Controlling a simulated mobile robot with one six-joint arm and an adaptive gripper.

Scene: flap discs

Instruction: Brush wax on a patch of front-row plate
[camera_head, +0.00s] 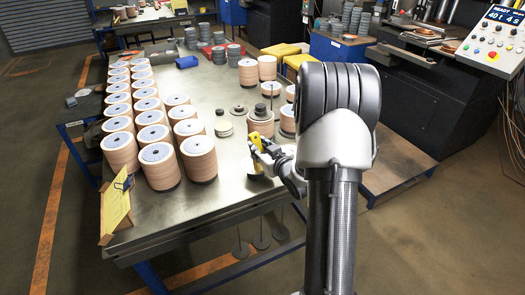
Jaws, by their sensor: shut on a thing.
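My gripper (264,157) is shut on a yellow tool (256,142) above the near right part of the metal table (225,192). The tool looks like a brush, but its tip is too small to make out. Just behind the gripper stands a tan disc stack (262,124) with a dark plate and hub on top. A low round piece under the gripper is mostly hidden, and I cannot tell whether the tool touches it. Small dark plates (240,109) lie on the table behind and to the left. No wax is clearly visible on any plate.
Rows of tall tan disc stacks with grey tops (198,158) fill the table's left side. More stacks (267,68) stand at the back right. The table's near middle is clear.

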